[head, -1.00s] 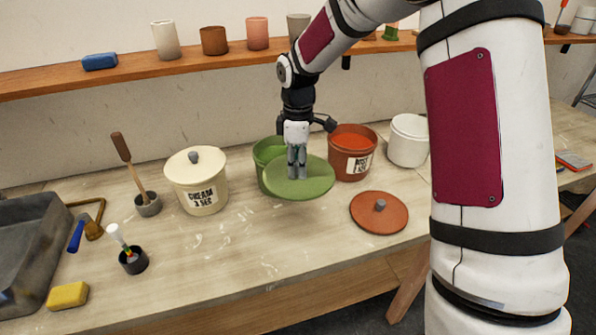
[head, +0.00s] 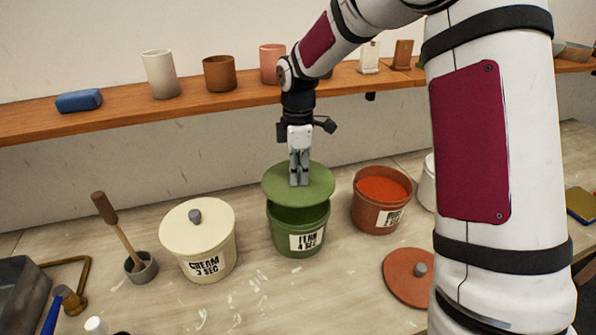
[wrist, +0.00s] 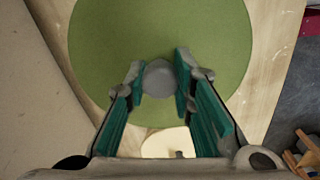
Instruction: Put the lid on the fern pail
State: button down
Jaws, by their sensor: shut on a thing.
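The fern pail (head: 297,240) is green, with a "FERN 4 SEC" label, and stands upright on the bench in the middle of the head view. My gripper (head: 299,182) is shut on the knob of the green lid (head: 275,185). The lid is held roughly level above the pail, apart from its front rim, and looks shifted toward the back. In the wrist view the lid (wrist: 110,40) fills the top, with its grey knob (wrist: 160,78) between my fingers. The pail is hidden there.
The lidded cream pail (head: 203,262) stands to the left. The open red-brown pail (head: 381,205) stands to the right, its lid (head: 405,285) flat on the bench in front. A shelf (head: 135,118) with several cups runs along the wall behind.

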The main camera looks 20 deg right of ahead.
aim_at(298, 188)
jog(key=shift+f+b, duration=0.35)
jog(key=shift+f, duration=2.35)
jog(key=shift+f, duration=0.8)
jog(key=c, duration=1.3)
grip_release()
notch_tip(298, 188, up, 12)
jog(key=shift+s+r, duration=0.1)
jog(key=shift+r, duration=0.05)
jog(key=s+r+m+t, duration=0.2)
jog(key=s+m, duration=0.3)
jog(key=s, duration=0.4)
jog(key=s+r+m+t, duration=0.1)
jog(key=s+r+m, duration=0.4)
jog(key=s, duration=0.4)
jog(key=s+r+m+t, duration=0.2)
jog(key=s+r+m, duration=0.2)
jog(key=s, duration=0.5)
jog(key=shift+s+m+t+b, duration=0.25)
jog(key=shift+m+t+b, duration=0.05)
jog(key=shift+m, duration=0.7)
